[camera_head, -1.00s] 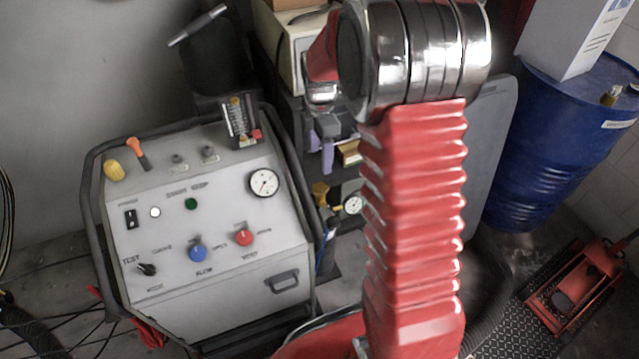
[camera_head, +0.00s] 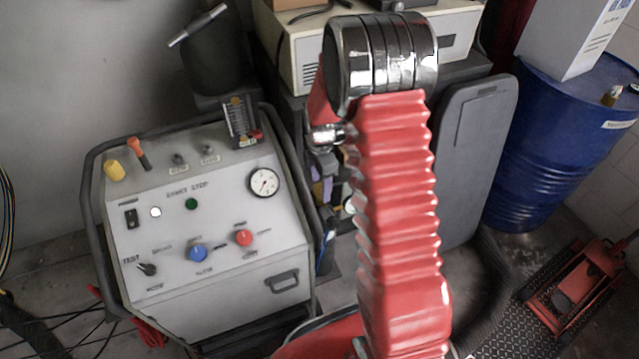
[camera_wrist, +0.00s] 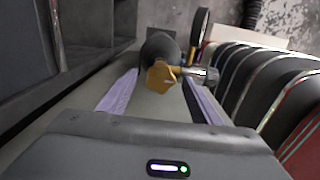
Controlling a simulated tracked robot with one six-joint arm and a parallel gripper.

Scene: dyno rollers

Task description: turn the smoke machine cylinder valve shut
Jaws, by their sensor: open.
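The yellow valve knob (camera_wrist: 160,77) shows in the wrist view, on the end of a dark cylinder (camera_wrist: 158,46). A metal fitting (camera_wrist: 203,74) sticks out to the right of the knob. My gripper (camera_wrist: 160,84) is open, with one purple finger on each side of the knob. I cannot tell if either finger touches it. In the head view my gripper (camera_head: 322,182) is mostly hidden behind my red arm, and the knob is hidden too. The smoke machine (camera_head: 225,225), a grey console with a gauge and knobs, stands at the left.
A round gauge (camera_wrist: 199,27) sits beyond the knob in the wrist view, with a ribbed hose (camera_wrist: 252,14) behind. In the head view a blue drum (camera_head: 540,150) and a red jack (camera_head: 580,285) stand at the right. A grey panel (camera_head: 478,150) stands right of my arm.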

